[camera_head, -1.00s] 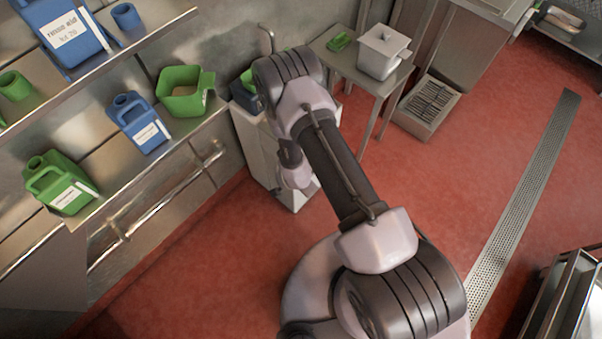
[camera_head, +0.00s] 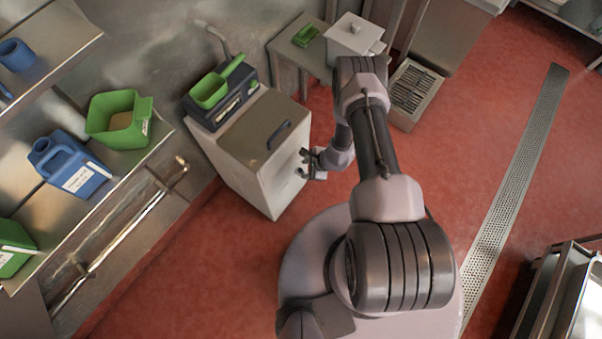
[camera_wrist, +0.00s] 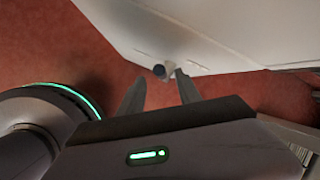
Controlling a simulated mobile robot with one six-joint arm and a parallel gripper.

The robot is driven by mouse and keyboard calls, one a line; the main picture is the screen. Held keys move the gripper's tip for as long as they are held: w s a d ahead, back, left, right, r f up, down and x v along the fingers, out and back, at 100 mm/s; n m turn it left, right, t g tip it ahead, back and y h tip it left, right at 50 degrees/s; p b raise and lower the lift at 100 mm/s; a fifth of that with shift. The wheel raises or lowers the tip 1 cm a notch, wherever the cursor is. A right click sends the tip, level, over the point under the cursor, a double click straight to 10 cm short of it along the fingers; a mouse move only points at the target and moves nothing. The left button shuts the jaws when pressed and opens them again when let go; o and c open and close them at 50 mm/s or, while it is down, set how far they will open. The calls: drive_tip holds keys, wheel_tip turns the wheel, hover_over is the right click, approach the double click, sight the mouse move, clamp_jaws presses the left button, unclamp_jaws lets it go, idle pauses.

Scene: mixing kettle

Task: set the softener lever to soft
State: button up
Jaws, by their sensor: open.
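The softener appears to be the pale cabinet (camera_head: 262,150) with a dark control head (camera_head: 222,100) at its back and a dark handle on its lid. In the wrist view, its pale side panel (camera_wrist: 215,30) fills the top. A small lever with a dark round knob (camera_wrist: 159,71) sticks out from this panel. My gripper (camera_head: 308,164) is beside the cabinet's right side. In the wrist view, my gripper (camera_wrist: 160,78) is open, with the knob just ahead of and between its fingertips. I cannot tell whether they touch. The lever's setting labels are not readable.
A green scoop (camera_head: 210,90) lies on the control head. A steel table (camera_head: 300,58) with a white lidded container (camera_head: 354,36) stands behind. Shelves with a blue jug (camera_head: 72,172) and green tub (camera_head: 120,120) are at left.

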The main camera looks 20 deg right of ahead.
sight(301, 171)
drive_tip(key=b+x, duration=0.2)
drive_tip(key=x, duration=0.3)
drive_tip(key=shift+w+a+f, duration=0.15)
drive_tip(key=shift+f, duration=0.2)
clamp_jaws()
idle(1.1)
